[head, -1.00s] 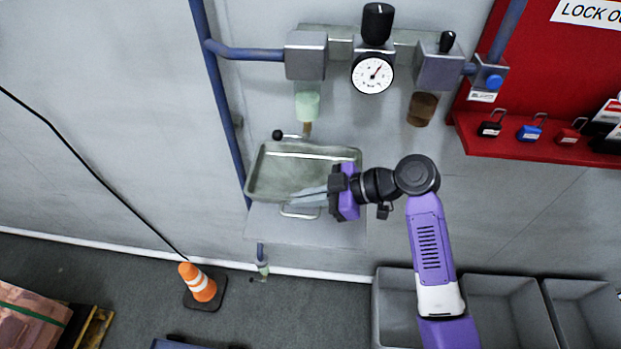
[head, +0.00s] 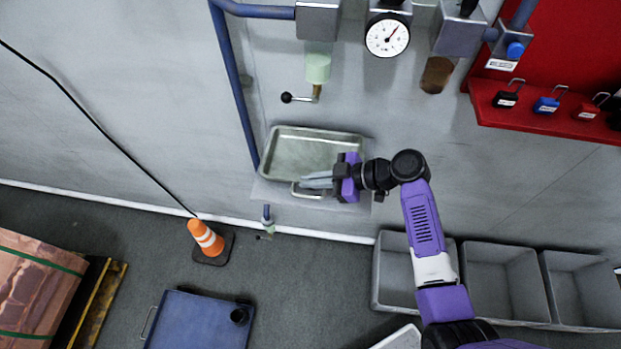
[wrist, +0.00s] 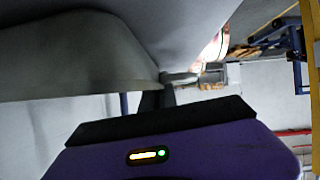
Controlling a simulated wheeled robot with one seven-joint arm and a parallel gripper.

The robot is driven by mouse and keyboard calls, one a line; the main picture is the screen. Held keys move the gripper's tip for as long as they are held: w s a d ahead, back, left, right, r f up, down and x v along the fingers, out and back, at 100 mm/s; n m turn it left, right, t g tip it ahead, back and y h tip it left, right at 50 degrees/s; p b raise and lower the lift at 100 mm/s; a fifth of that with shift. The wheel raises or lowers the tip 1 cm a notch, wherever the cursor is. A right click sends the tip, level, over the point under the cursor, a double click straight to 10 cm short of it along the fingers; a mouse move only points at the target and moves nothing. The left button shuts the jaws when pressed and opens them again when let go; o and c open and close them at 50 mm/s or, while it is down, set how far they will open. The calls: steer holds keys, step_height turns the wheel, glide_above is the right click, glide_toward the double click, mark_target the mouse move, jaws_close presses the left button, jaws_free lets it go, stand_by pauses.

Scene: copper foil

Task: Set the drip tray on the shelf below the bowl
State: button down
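The drip tray (head: 312,143) is a shallow grey-green metal pan, roughly level in the head view, with a wire handle (head: 303,194) at its near side. My gripper (head: 308,180) is shut on its near side; the exact grip spot is hard to make out. The light grey shelf (head: 262,192) is on the wall under the tray and mostly hidden by it. I cannot tell whether the tray touches it. The pale green bowl (head: 318,62) hangs above, with a small outlet and black-knobbed lever below. In the wrist view, the tray's underside or wall (wrist: 70,60) fills the upper left.
A brown bowl (head: 437,75) and a gauge (head: 388,36) are on the pipework to the right. A red lockout board (head: 550,110) is at far right. Grey bins (head: 500,280), an orange cone (head: 205,238) and a blue cart (head: 200,322) stand below.

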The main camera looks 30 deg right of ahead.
steer(key=c, duration=2)
jaws_free()
steer(key=o, duration=0.3)
steer(key=shift+r, duration=0.15)
steer(key=b+v, duration=0.2)
steer(key=v, duration=1)
